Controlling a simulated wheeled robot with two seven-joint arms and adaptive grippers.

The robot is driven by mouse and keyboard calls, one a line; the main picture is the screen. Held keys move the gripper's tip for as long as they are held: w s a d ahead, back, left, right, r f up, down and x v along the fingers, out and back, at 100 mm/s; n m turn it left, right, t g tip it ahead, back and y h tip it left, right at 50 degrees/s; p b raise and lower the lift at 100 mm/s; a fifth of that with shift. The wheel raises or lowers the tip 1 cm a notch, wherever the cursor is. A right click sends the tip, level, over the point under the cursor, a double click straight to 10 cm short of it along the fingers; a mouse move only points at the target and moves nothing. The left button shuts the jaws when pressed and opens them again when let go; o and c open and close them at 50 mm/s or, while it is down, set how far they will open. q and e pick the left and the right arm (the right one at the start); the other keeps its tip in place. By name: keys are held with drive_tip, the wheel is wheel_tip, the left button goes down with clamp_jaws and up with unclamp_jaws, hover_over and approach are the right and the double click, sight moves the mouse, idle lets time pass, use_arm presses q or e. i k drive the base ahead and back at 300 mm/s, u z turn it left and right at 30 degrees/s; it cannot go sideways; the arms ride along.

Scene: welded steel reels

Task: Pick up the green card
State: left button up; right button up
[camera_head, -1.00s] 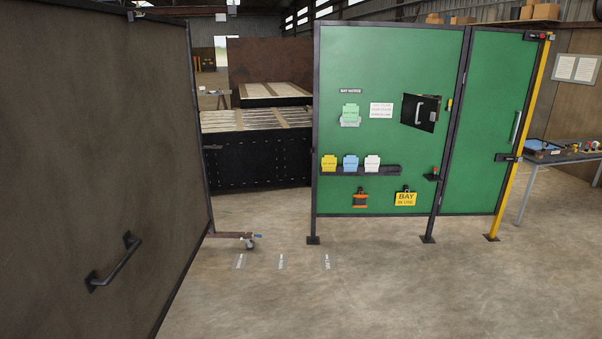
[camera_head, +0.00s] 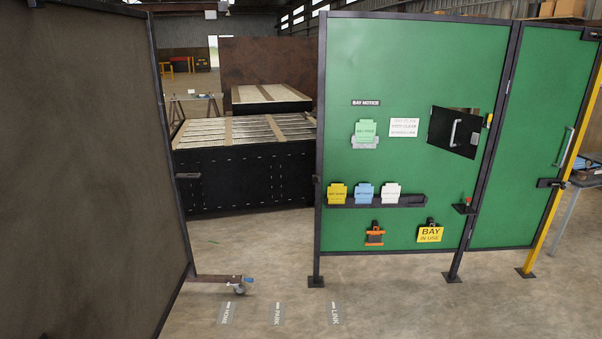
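The green card (camera_head: 365,130) is upright on the green panel (camera_head: 345,75), under the "BAY NOTICE" label (camera_head: 366,103). Its lower edge sits in a small grey holder (camera_head: 365,143). Yellow (camera_head: 338,193), blue (camera_head: 364,194) and white (camera_head: 391,193) cards stand in a row on a dark shelf (camera_head: 413,200) below it. Neither of my grippers shows in the head view.
A large brown panel (camera_head: 90,150) on a caster fills the left side. Black bins (camera_head: 245,178) stand behind the gap. A yellow "BAY IN USE" sign (camera_head: 430,234) and an orange-black item (camera_head: 375,236) hang below the shelf.

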sight(365, 130)
drive_tip(key=i, duration=1.35)
drive_tip(key=z, duration=0.7)
drive_tip(key=i, duration=1)
